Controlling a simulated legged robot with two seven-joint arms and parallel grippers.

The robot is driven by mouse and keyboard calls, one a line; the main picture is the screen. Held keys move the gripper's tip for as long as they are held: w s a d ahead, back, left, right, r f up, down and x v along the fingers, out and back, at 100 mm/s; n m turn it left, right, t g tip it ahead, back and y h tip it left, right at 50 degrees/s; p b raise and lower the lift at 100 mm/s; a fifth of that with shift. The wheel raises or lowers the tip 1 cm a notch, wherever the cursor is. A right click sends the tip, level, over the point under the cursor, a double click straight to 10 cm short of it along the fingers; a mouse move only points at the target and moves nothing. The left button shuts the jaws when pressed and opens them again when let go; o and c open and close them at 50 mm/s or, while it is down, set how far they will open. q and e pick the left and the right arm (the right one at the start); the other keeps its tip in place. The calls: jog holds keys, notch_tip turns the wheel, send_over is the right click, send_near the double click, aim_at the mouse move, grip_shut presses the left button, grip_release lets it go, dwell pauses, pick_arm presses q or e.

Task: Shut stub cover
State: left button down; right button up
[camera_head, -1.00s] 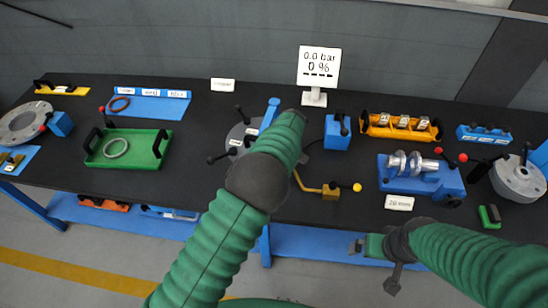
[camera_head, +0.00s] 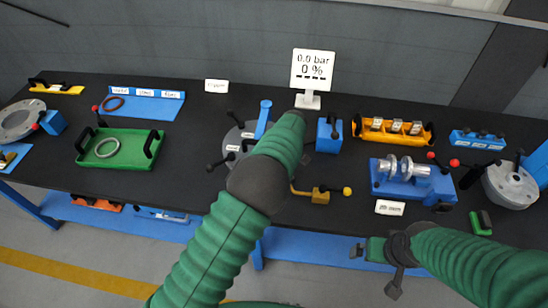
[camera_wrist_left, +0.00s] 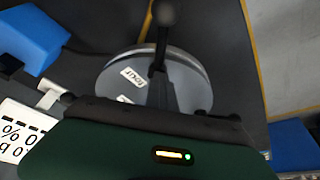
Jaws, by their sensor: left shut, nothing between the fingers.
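A round grey flanged shell (camera_head: 234,139) stands mid-bench, with white labels, black-knobbed levers and a blue upright piece (camera_head: 264,115) beside it. My left forearm hides part of it. In the left wrist view the grey disc (camera_wrist_left: 186,82) shows a label, and a black-knobbed rod (camera_wrist_left: 164,15) rises across it. Which part is the stub cover, and how far open, I cannot tell. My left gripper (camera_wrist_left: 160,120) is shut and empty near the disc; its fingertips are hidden. My right gripper (camera_head: 360,250) is low, in front of the bench edge; its jaws are too small to judge.
A display (camera_head: 312,68) reads 0.0 bar, 0 %. A blue block (camera_head: 328,135) and a brass piece with a yellow knob (camera_head: 320,196) lie right of my left arm. A green tray (camera_head: 120,148) is at left, a blue fixture (camera_head: 420,183) at right.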

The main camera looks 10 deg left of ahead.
pick_arm(q)
jog(key=shift+a+r+p, duration=0.7)
jog(key=shift+a+r, duration=0.25)
jog(key=shift+a, duration=0.3)
notch_tip(320, 180, up, 8)
jog(key=d+r+b, duration=0.1)
jog(key=d+b, duration=0.1)
jog(key=s+a+f+m+h, duration=0.1)
jog(key=s+a+m, duration=0.1)
jog(key=s, duration=0.8)
jog(key=s+a+f+m, duration=0.2)
jog(key=s+a+m, duration=0.1)
jog(key=s, duration=0.7)
jog(key=s+a+f+m+h, duration=0.1)
jog(key=s+a+f+m, duration=0.1)
jog(key=s, duration=0.9)
jog(key=shift+a+m+h, duration=0.3)
jog(key=shift+a+m, duration=0.2)
jog(key=shift+m, duration=0.2)
pick_arm(e)
jog(key=shift+s+a+f, duration=0.15)
jog(key=shift+s, duration=0.35)
pick_arm(q)
jog(key=shift+w+d, duration=0.1)
jog(key=shift+d, duration=0.1)
pick_arm(e)
jog(key=shift+w, duration=0.1)
